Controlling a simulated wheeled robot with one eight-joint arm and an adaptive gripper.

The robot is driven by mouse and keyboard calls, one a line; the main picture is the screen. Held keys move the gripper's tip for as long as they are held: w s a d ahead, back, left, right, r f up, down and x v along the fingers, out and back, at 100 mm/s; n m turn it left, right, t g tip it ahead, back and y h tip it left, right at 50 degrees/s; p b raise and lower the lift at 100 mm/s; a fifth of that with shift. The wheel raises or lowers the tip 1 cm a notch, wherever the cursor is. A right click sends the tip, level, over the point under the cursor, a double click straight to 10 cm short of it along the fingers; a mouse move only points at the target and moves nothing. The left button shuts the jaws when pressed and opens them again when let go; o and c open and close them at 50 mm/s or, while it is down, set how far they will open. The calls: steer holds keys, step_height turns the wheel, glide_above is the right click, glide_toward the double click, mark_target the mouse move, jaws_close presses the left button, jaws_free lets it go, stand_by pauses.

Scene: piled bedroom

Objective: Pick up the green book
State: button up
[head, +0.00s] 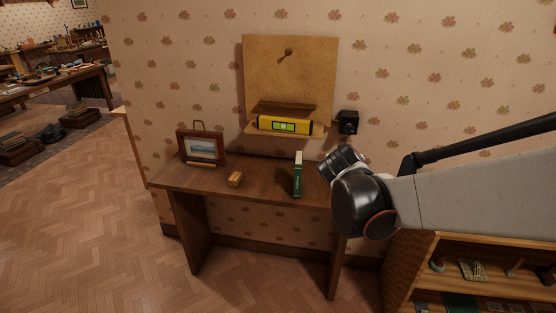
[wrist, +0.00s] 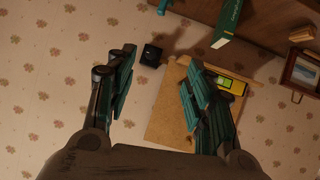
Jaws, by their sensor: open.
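The green book (head: 298,176) stands upright on the wooden desk (head: 262,187), near its front right part, with pale page edges on top. It also shows at the top of the wrist view (wrist: 228,22), with light lettering on its spine. My gripper (wrist: 160,98) has its two fingers spread wide with nothing between them. In the head view my wrist is just right of the book and apart from it; the fingers are mostly hidden there. In the wrist view the book lies above the right finger, outside the gap.
A framed picture (head: 203,147) and a small wooden block (head: 234,179) are on the desk left of the book. A yellow level-like object (head: 284,125) is in front of a tan board (head: 265,65) at the wall. A black box (head: 348,122) is on the wall. A low shelf (head: 470,248) stands at right.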

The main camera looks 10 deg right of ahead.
mark_target(297, 178)
steer(key=w+a+f+t+h+b, duration=0.1)
steer(key=w+a+f+t, duration=0.1)
steer(key=w+f, duration=0.4)
steer(key=w+a+f+t, duration=0.1)
steer(key=w+f, duration=0.3)
steer(key=w, duration=0.5)
steer(key=w+a+f+t+y+b, duration=0.1)
steer(key=w+a+f+t, duration=0.15)
steer(key=f, duration=0.45)
steer(key=w+a+f+t+y+b, duration=0.1)
steer(key=w+a+f, duration=0.1)
steer(key=a+f, duration=0.35)
steer(key=shift+n, duration=0.4)
steer(key=w+d, duration=0.1)
steer(key=w, duration=0.1)
steer(key=w+d+f+b, duration=0.1)
steer(key=w, duration=0.2)
steer(key=w+d, duration=0.1)
steer(key=w, duration=0.1)
steer(key=shift+w+d+f, duration=0.3)
steer(key=shift+w+f, duration=0.05)
steer(key=shift+w, duration=0.05)
steer(key=b+x, duration=0.1)
steer(key=x, duration=0.3)
steer(key=b+x, duration=0.1)
steer(key=x, duration=0.1)
steer(key=shift+s+r+b, duration=0.1)
steer(key=shift+r+b, duration=0.15)
steer(key=shift+b, duration=0.1)
jaws_close()
